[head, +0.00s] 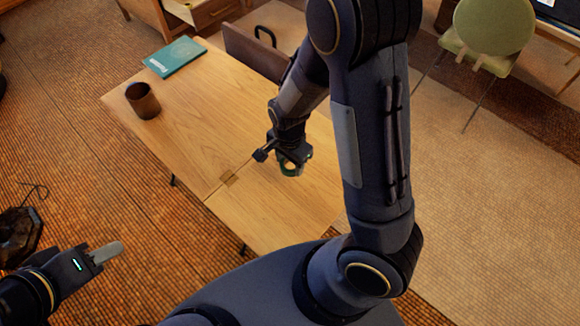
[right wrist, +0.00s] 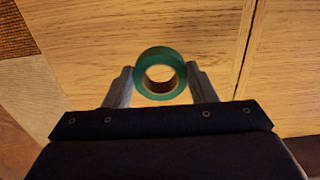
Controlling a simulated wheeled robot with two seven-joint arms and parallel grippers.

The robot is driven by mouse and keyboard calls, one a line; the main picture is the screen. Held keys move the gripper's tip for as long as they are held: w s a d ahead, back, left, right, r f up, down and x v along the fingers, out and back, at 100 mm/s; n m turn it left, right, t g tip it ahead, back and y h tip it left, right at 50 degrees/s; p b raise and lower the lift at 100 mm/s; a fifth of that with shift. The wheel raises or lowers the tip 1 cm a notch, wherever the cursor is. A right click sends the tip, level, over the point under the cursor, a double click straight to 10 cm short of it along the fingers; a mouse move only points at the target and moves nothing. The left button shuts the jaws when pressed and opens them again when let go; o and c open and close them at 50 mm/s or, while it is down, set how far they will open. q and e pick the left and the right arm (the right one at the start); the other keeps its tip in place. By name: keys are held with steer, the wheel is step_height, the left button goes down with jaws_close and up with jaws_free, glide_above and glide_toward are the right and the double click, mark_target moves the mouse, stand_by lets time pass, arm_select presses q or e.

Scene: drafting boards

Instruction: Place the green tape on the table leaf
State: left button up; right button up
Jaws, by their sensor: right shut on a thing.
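The green tape (head: 291,172) is a small roll held at the end of my right arm, above the wooden table's near part. In the right wrist view the green tape (right wrist: 161,53) sits between both fingertips of my right gripper (right wrist: 161,82), its brown core facing the camera. My right gripper (head: 291,164) is shut on it. The table leaf (head: 275,215) is the near section, divided from the rest by a seam with a brass hinge (head: 228,179). I cannot tell the tape's exact height. My left gripper (head: 107,252) is off the table at lower left; its jaw opening is unclear.
A dark brown cup (head: 143,101) and a teal book (head: 175,57) are on the table's far section (head: 190,120). A green chair (head: 492,25) is at upper right. The leaf's bare near surface is clear.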

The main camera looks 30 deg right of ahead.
step_height(320, 180, down, 4)
steer(key=shift+w+d+r, duration=0.15)
steer(key=shift+r, duration=0.05)
steer(key=shift+f, duration=0.1)
steer(key=shift+f+b, duration=0.15)
steer(key=shift+b, duration=0.2)
steer(key=o, duration=1)
steer(key=shift+c, duration=0.2)
